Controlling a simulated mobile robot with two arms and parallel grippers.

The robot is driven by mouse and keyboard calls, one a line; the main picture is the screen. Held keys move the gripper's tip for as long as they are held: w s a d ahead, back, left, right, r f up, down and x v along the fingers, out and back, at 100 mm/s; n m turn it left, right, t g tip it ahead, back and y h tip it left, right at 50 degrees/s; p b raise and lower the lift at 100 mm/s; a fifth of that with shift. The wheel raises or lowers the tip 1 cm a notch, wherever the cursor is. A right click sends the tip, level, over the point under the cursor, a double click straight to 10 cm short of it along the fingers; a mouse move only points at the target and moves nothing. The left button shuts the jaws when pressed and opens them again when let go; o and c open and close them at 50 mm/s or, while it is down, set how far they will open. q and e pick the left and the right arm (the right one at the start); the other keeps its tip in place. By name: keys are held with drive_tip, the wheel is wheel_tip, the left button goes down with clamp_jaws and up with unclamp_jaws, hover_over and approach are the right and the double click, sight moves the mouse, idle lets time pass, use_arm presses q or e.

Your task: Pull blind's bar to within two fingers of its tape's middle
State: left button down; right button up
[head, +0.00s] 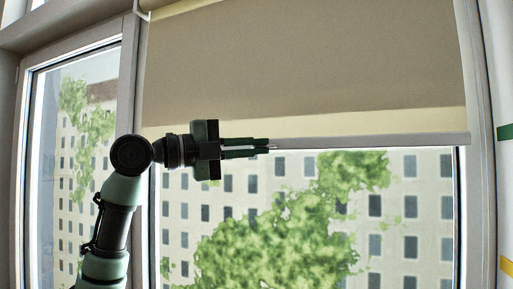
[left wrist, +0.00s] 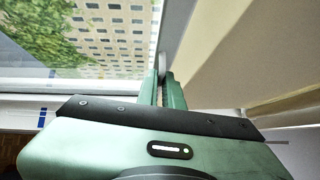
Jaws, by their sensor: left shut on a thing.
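The blind (head: 310,65) is a beige fabric sheet that hangs over the upper part of the right window. Its grey bar (head: 370,140) runs along the lower edge, nearly level. My left gripper (head: 272,147) comes in from the left and is shut on the bar near its left part. In the left wrist view the gripper's green fingers (left wrist: 164,90) close around the bar's end (left wrist: 162,66). A white strip with a green mark (head: 505,132) and a yellow mark stands right of the window frame and may be the tape; its middle cannot be told. My right gripper is out of view.
A window frame post (head: 130,90) stands left of the blind, with another window beyond it. The right frame post (head: 480,170) lies between the blind and the marked strip. Below the bar, the glass is clear of objects.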

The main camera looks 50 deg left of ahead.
use_arm(q)
drive_tip(key=c, duration=1.6)
unclamp_jaws()
drive_tip(key=shift+o, duration=0.2)
drive_tip(key=b+v, duration=0.3)
drive_tip(key=v, duration=0.4)
drive_tip(key=shift+s+a, duration=0.15)
drive_tip(key=shift+s, duration=0.2)
drive_tip(key=shift+f, duration=0.1)
